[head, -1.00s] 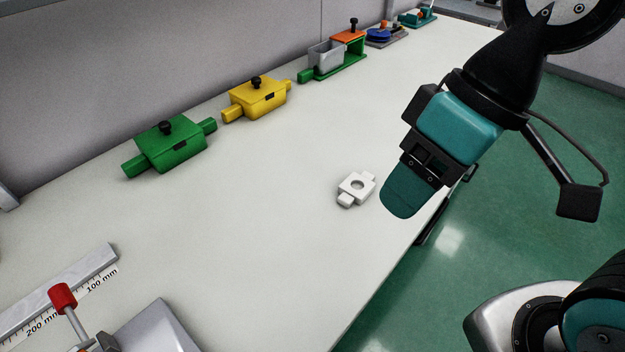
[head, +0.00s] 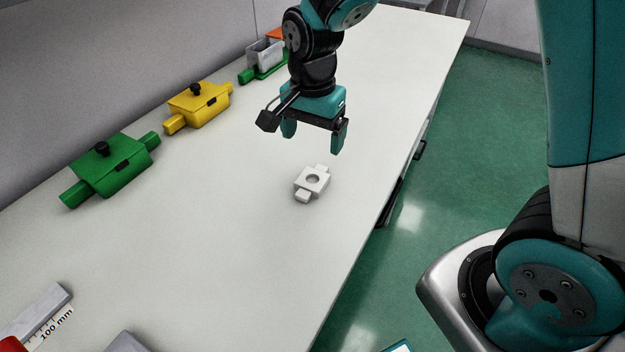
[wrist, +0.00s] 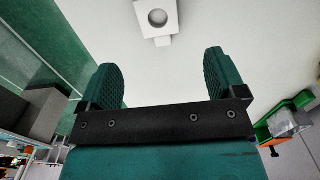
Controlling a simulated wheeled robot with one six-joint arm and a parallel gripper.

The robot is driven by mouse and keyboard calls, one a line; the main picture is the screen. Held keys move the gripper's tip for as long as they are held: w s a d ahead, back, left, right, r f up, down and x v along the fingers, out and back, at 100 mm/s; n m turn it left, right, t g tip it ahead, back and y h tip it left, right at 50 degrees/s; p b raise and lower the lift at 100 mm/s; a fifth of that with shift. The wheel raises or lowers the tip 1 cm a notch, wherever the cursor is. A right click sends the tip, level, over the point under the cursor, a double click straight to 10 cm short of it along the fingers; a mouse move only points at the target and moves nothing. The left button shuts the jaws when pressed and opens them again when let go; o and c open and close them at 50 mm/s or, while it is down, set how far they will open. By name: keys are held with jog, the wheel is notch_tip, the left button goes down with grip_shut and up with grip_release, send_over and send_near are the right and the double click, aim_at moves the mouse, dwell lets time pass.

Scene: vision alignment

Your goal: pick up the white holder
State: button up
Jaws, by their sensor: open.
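The white holder (head: 312,183) lies flat on the table, a small square block with a round hole and a tab on two opposite sides. My gripper (head: 314,140) hangs above the table, just behind the holder in the head view, pointing down. Its two teal fingers are wide apart with nothing between them. In the wrist view the holder (wrist: 157,18) shows at the top, beyond the fingertips and roughly between the two fingers of my gripper (wrist: 163,72). Its upper end is cut off by the frame there. The gripper and holder do not touch.
A green box (head: 108,168) and a yellow box (head: 199,107) with black knobs stand along the wall side. A grey bin on a green stand (head: 264,60) is farther back. A ruler (head: 45,318) lies front left. The table (head: 215,245) around the holder is clear; its right edge is near.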

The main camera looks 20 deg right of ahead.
aim_at(314, 180)
notch_tip(314, 180, down, 10)
jog(key=shift+s+f+p, duration=0.1)
jog(key=shift+f+p, duration=0.1)
jog(key=shift+p, duration=0.3)
jog(key=c, duration=1)
